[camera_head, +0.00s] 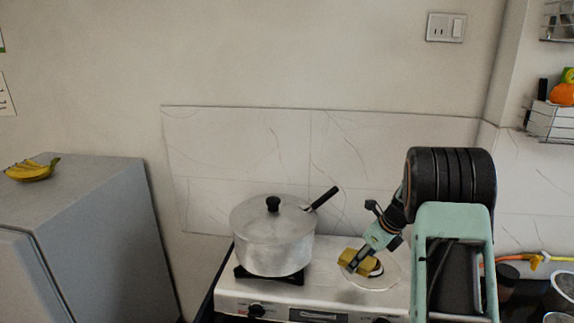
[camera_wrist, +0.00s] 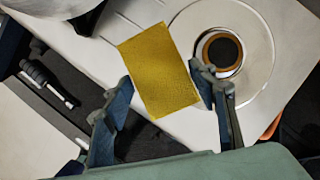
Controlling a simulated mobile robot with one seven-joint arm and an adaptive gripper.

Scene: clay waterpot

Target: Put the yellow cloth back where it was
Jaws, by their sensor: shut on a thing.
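The yellow cloth (camera_wrist: 158,72) is a flat, block-like rectangle held between the two fingers of my gripper (camera_wrist: 160,98) in the wrist view. In the head view the cloth (camera_head: 357,262) is at the tip of my gripper (camera_head: 362,257), over the right part of the white stove. My gripper is shut on it. A round plate-like burner area with a dark centre (camera_wrist: 222,52) lies just beyond the cloth to the right in the wrist view. I cannot tell whether the cloth touches the stove.
A lidded silver pot (camera_head: 273,240) stands on the left burner, its dark handle pointing right. The white stove (camera_head: 262,293) has knobs along its front. A grey fridge-like cabinet (camera_head: 85,215) with bananas (camera_head: 32,170) stands at left. A wire rack (camera_head: 553,122) hangs at right.

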